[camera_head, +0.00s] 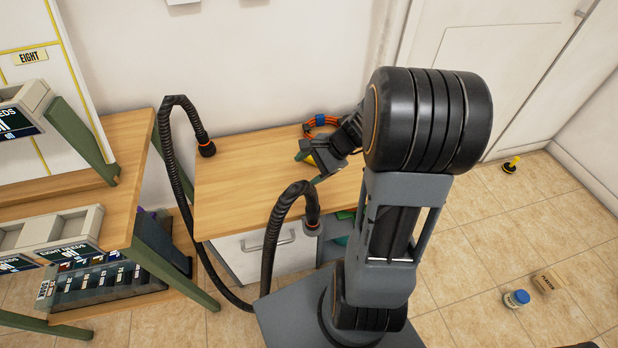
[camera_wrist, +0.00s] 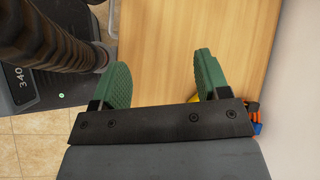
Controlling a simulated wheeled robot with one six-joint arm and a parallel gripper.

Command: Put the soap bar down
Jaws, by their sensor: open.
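My gripper (camera_head: 309,167) is over the wooden table top (camera_head: 235,185), near the table's right part. Its green fingers stand wide apart in the wrist view (camera_wrist: 160,62), with only bare wood between them. No thing that I can surely tell as the soap bar shows. A small yellow thing (camera_head: 310,160) is beside the fingers. A sliver of it also shows by the right finger in the wrist view (camera_wrist: 193,98). It is mostly hidden by my gripper, so I cannot tell what it is or whether it touches a finger.
An orange cable coil (camera_head: 312,124) with a blue band lies at the table's back. A black hose (camera_head: 270,245) loops at the front edge. Shelves with trays (camera_head: 85,222) stand left. A blue-capped jar (camera_head: 516,299) and small box (camera_head: 547,282) are on the floor.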

